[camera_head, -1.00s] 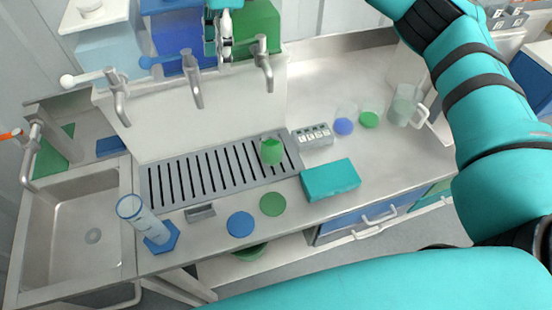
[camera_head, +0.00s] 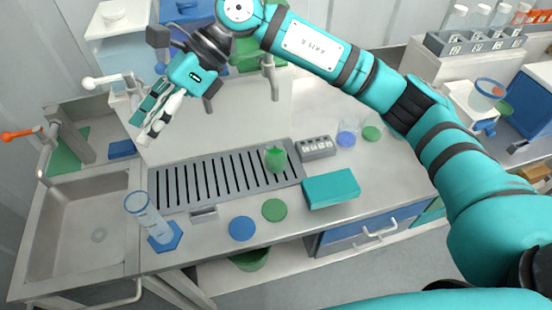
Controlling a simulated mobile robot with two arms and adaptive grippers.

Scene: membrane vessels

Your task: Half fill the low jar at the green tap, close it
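A small green-looking jar (camera_head: 276,160) stands on the slotted drain grate, near its right end. Its fill level is hard to read. The green tap (camera_head: 268,72) is the right-hand one of the row, above and behind the jar; my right arm covers its handle. A flat green disc (camera_head: 274,210) and a flat blue disc (camera_head: 241,228) lie on the counter in front of the grate. My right gripper (camera_head: 146,126) hangs in front of the left taps, away from the jar. Its finger gap is unclear from this angle. My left gripper is out of view.
A teal block (camera_head: 331,188) and a grey labelled rack (camera_head: 317,147) are right of the grate. A clear cylinder on a blue base (camera_head: 164,238) stands by the sink (camera_head: 92,220). Clear vessels (camera_head: 347,132) stand farther right. The front counter strip is partly free.

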